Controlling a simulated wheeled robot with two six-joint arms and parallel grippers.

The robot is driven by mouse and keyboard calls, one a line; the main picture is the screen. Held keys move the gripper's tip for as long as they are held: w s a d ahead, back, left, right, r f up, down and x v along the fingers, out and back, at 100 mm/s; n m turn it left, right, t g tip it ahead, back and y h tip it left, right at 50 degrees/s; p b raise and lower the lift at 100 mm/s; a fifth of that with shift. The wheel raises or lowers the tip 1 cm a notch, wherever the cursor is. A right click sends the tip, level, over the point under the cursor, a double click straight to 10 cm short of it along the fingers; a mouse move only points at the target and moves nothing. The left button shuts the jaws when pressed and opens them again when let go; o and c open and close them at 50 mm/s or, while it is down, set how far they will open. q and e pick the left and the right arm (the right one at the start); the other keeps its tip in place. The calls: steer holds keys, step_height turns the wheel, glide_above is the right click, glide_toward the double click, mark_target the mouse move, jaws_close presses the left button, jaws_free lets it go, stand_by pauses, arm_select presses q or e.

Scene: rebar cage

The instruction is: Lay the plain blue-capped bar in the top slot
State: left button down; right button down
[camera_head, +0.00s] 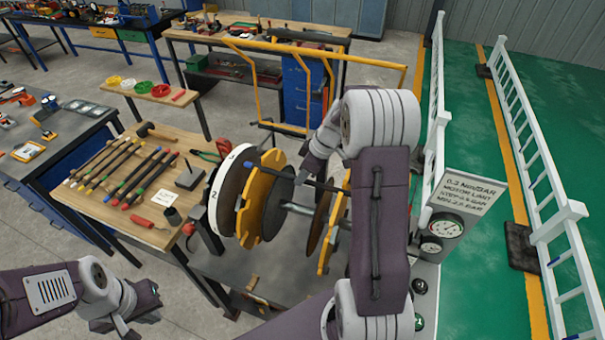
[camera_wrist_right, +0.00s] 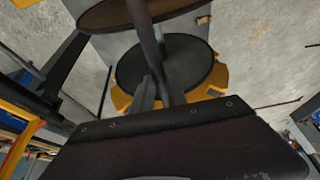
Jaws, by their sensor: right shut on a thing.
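A dark plain bar with a blue cap (camera_head: 278,156) runs across the upper part of the rebar cage in the head view. My right gripper (camera_head: 310,172) is shut on it. In the right wrist view the bar (camera_wrist_right: 146,35) passes between the fingers (camera_wrist_right: 155,90). The cage has a notched orange plate (camera_head: 251,212) behind a dark disc (camera_head: 278,205), and a second yellow plate (camera_head: 333,235) to the right. I cannot tell whether the bar touches the top slots. My left gripper (camera_head: 125,325) is at the lower left, away from the cage; its fingers are unclear.
A white disc numbered 1 and 2 (camera_head: 224,195) stands at the cage's left end. Several colour-capped bars (camera_head: 125,177) lie on the wooden table (camera_head: 110,212). A gauge panel (camera_head: 443,225) stands right of my right arm. A yellow rail frame (camera_head: 330,58) is behind.

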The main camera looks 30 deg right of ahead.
steer(key=shift+s+a, duration=0.1)
steer(key=c, duration=1.3)
jaws_free()
steer(key=shift+r, duration=0.25)
steer(key=b+v, duration=0.2)
steer(key=v, duration=0.9)
steer(key=shift+s+r, duration=0.2)
steer(key=shift+r, duration=0.1)
